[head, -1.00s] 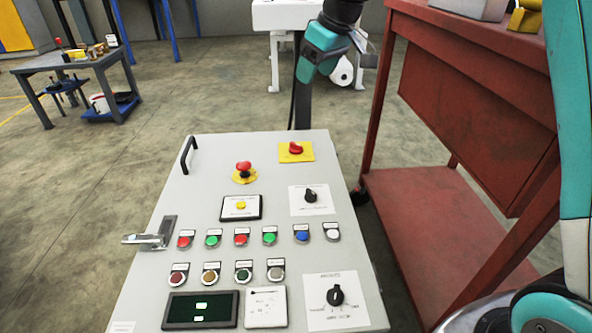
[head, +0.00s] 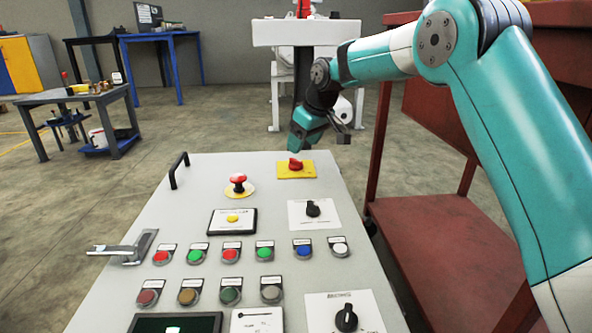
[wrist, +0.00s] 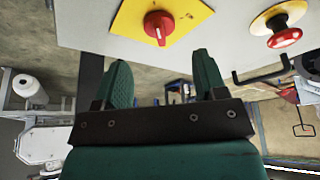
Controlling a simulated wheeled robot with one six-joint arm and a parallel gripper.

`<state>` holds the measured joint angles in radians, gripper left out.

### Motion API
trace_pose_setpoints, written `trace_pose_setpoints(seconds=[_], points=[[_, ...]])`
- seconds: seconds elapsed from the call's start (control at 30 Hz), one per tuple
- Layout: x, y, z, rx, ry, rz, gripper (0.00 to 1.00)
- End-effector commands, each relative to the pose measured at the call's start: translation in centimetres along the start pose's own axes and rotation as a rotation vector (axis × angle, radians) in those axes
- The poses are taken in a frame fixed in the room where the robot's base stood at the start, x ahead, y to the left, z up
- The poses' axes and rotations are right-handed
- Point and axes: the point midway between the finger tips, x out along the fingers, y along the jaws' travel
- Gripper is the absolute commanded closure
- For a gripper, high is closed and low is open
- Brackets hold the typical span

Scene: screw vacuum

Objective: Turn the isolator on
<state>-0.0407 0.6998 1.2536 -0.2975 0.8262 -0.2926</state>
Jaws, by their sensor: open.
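The isolator is a red rotary knob (head: 295,164) on a yellow square plate at the far right of the grey control panel (head: 190,178). In the wrist view the red knob (wrist: 158,24) sits on its yellow plate (wrist: 190,12), just beyond the fingertips. My gripper (head: 318,136) is at the panel's far edge, close behind and above the knob. In the wrist view its two green fingers (wrist: 165,72) are apart, with nothing between them. The knob looks clear of the fingers.
A red mushroom button (head: 238,180) stands left of the isolator. A black selector knob (head: 312,208) is nearer. A black handle (head: 179,168) and a metal latch (head: 125,250) stick out at the panel's left. A red bench (head: 440,235) stands right.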

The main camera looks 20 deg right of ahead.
Motion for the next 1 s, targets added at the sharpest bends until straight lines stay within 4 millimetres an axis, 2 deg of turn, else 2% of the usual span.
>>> trace_pose_setpoints(seconds=[0.03, 0.1, 0.3, 0.47, 0.73, 0.93, 1.0], points=[[1.8, -0.1, 0.3, -0.001, -0.001, -0.001, 0.35], [3.1, 0.0, 0.2, 0.000, 0.000, -0.001, 0.35], [5.6, 0.0, 0.1, 0.000, 0.000, 0.000, 0.35], [6.3, 0.0, 0.0, 0.000, 0.001, 0.000, 0.35], [6.3, 0.0, 0.0, 0.000, 0.000, 0.000, 0.35], [6.3, 0.0, 0.0, 0.000, 0.000, 0.000, 0.81], [6.3, 0.0, 0.0, 0.000, 0.000, 0.000, 0.81]])
